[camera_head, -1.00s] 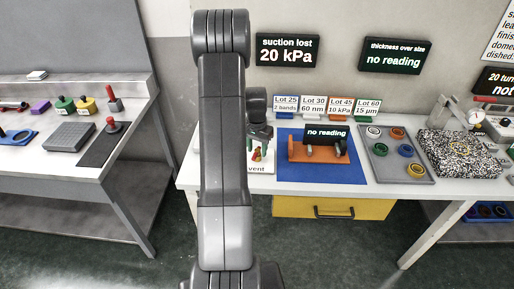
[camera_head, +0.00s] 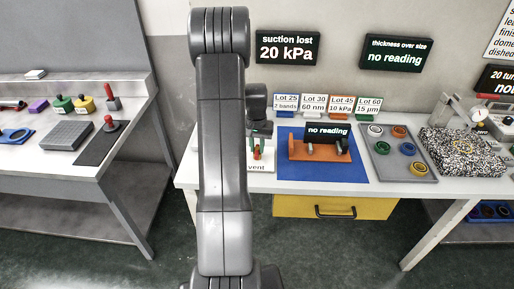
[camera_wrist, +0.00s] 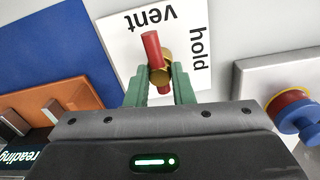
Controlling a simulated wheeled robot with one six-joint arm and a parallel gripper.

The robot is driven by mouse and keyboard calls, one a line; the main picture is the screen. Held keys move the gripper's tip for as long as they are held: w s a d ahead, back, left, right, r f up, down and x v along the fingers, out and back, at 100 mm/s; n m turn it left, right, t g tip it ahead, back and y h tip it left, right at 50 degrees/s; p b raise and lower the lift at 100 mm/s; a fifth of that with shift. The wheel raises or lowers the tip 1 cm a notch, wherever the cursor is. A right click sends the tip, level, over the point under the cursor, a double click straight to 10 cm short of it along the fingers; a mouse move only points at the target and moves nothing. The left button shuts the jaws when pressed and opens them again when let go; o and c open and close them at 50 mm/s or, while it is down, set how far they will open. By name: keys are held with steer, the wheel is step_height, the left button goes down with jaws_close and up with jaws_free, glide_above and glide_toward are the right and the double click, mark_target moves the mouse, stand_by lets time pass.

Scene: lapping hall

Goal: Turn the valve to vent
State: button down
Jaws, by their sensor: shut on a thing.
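The valve sits on a white plate (camera_wrist: 120,45) printed with "vent" and "hold"; part of the plate shows in the head view (camera_head: 262,167). Its red handle (camera_wrist: 152,48) crosses a brass hub (camera_wrist: 167,74), with its long end pointing toward the word "vent". My gripper (camera_wrist: 159,70) has its green fingers on either side of the handle and hub and is shut on the handle. In the head view my gripper (camera_head: 259,140) is down at the red handle (camera_head: 257,154), and my arm hides the plate's left part.
Right of the plate are a blue mat (camera_head: 330,173) and an orange fixture (camera_head: 320,150) with a "no reading" display (camera_head: 328,131). A grey tray (camera_head: 406,171) of coloured rings lies further right. A blue and red knob (camera_wrist: 293,110) is at the right in the wrist view.

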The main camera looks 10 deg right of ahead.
mark_target(256, 148)
steer(key=c, duration=1.3)
jaws_free()
steer(key=shift+o, duration=0.2)
steer(key=shift+r, duration=0.1)
step_height(256, 148, up, 14)
steer(key=b, duration=0.1)
steer(key=shift+a, duration=0.15)
steer(key=shift+f, duration=0.2)
step_height(256, 148, down, 14)
steer(key=shift+r+p, duration=0.15)
steer(key=shift+p, duration=0.4)
steer(key=shift+m, duration=0.4)
steer(key=shift+p, duration=0.3)
